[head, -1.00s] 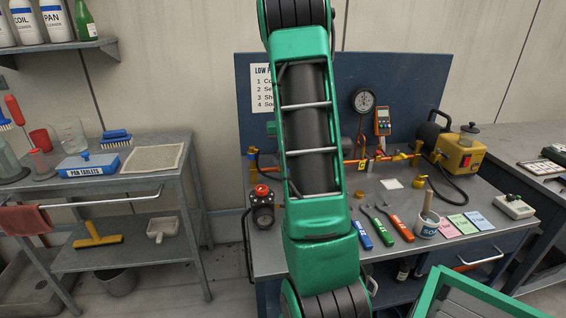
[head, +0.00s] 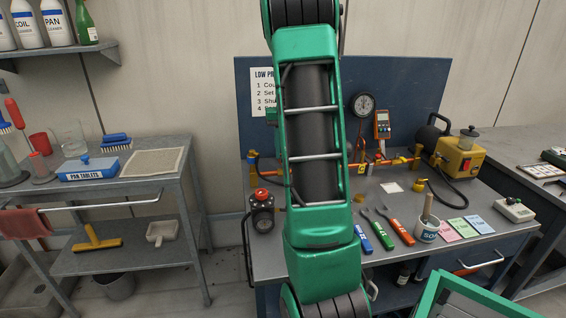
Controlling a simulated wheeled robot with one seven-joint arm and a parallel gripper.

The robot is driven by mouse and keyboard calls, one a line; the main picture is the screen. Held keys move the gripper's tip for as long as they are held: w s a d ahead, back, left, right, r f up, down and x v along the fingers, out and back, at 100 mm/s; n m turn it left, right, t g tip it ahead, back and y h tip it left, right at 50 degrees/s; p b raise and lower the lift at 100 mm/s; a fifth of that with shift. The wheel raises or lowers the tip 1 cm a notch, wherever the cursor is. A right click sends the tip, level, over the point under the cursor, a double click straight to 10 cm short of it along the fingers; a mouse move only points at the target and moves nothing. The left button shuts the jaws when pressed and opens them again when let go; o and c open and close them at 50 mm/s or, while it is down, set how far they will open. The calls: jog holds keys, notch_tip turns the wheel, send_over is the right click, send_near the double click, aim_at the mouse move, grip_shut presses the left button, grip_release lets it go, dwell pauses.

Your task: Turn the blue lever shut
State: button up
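I cannot make out a blue lever on the piping. A copper pipe with brass fittings (head: 400,163) runs along the back of the workbench (head: 295,262), and my green arm hides its middle part. A tool with a blue handle (head: 364,242) lies on the bench just right of my arm, beside a green-handled one (head: 383,238) and a red-handled one (head: 403,234). My gripper is not in view; only links of my arm show, upright through the middle of the head view.
A round gauge (head: 362,104) and an orange meter (head: 383,124) are at the blue back panel (head: 415,85). A yellow pump (head: 459,155) with a black hose stands right. A grey cart (head: 150,188) stands left, with floor between.

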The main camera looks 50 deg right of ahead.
notch_tip(320, 180, up, 5)
jog(key=shift+f, duration=0.1)
dwell(0.7)
